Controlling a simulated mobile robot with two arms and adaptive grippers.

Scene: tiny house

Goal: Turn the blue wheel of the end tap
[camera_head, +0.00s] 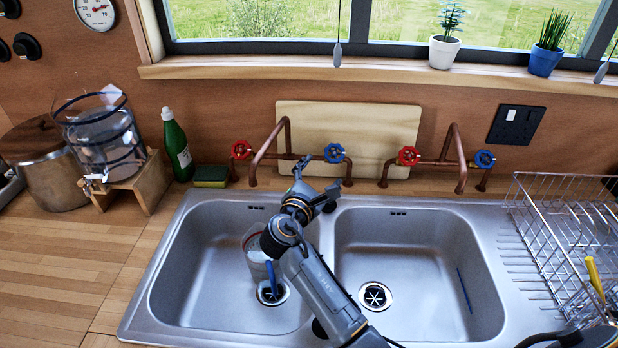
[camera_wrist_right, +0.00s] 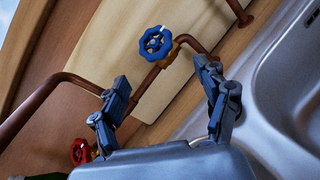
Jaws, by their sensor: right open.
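Two copper taps stand behind the sink, each with a red and a blue wheel. The left tap (camera_head: 262,157) has its blue wheel (camera_head: 334,153) on its right side; the right tap (camera_head: 461,150) has its blue wheel (camera_head: 485,159) at the far right. My right gripper (camera_head: 316,180) is open and empty, over the back of the sink just in front of the left tap's blue wheel. In the right wrist view, this blue wheel (camera_wrist_right: 155,43) shows beyond and between the spread fingers (camera_wrist_right: 161,75), apart from them. My left gripper is not in view.
A clear cup (camera_head: 256,258) stands in the left basin (camera_head: 200,265). A wire dish rack (camera_head: 565,225) is at right; a green bottle (camera_head: 176,148) is at left.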

